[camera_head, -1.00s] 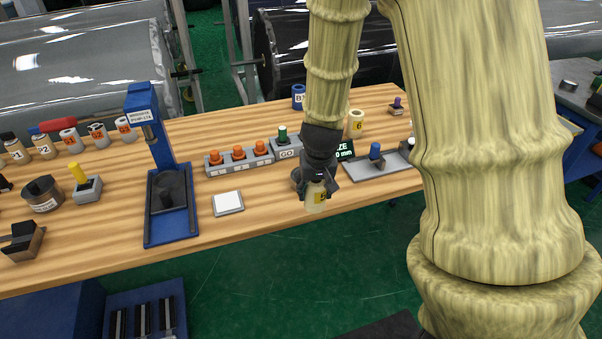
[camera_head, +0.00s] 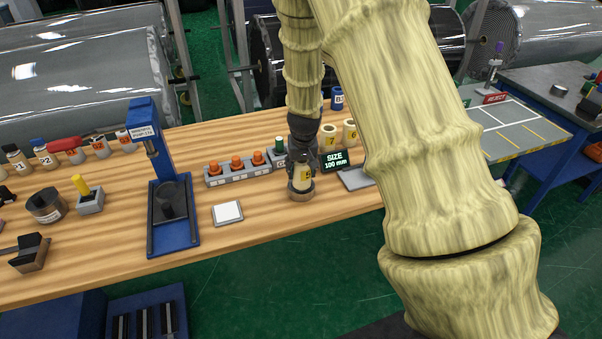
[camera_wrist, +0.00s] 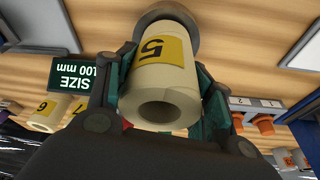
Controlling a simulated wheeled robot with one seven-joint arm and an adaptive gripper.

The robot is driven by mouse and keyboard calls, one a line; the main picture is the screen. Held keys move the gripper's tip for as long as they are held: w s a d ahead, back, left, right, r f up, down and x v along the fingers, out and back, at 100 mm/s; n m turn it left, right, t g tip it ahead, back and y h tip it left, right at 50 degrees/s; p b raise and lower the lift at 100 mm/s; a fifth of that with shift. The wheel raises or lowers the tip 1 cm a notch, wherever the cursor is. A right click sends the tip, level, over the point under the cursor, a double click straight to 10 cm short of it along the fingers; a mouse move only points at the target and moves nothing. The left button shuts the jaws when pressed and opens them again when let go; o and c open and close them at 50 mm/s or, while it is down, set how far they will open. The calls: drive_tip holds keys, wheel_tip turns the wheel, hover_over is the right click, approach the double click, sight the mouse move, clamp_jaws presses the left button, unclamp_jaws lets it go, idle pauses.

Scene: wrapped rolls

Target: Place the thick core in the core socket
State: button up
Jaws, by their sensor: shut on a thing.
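A cream core with a yellow label reading 5 (camera_wrist: 165,75) is between the fingers of my gripper (camera_wrist: 166,92) in the wrist view. Its wall is thick around a small bore. In the head view the core (camera_head: 301,178) stands roughly upright at the round socket (camera_head: 302,194) on the wooden table. The socket's grey-brown rim also shows behind the core's far end in the wrist view (camera_wrist: 186,17). Its lower end appears to be at or in the socket; I cannot tell how deep it sits. My gripper is shut on the core.
Cores 7 (camera_head: 328,137) and 6 (camera_head: 349,131) stand behind, near the SIZE 100 mm display (camera_head: 336,161). A row of orange knobs (camera_head: 240,166) and a white pad (camera_head: 227,212) lie to the left. A blue press (camera_head: 172,220) stands farther left.

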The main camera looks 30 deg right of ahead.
sight(301, 174)
drive_tip(key=shift+w+d, duration=0.15)
drive_tip(key=shift+w, duration=0.15)
drive_tip(key=shift+f+p, duration=0.9)
drive_tip(key=shift+f, duration=0.9)
drive_tip(key=shift+f, duration=0.15)
drive_tip(key=o, duration=1.1)
drive_tip(key=shift+r, duration=0.3)
drive_tip(key=b+v, duration=0.2)
drive_tip(key=v, duration=0.9)
drive_tip(key=shift+s+r+b, duration=0.15)
drive_tip(key=shift+r+b, duration=0.25)
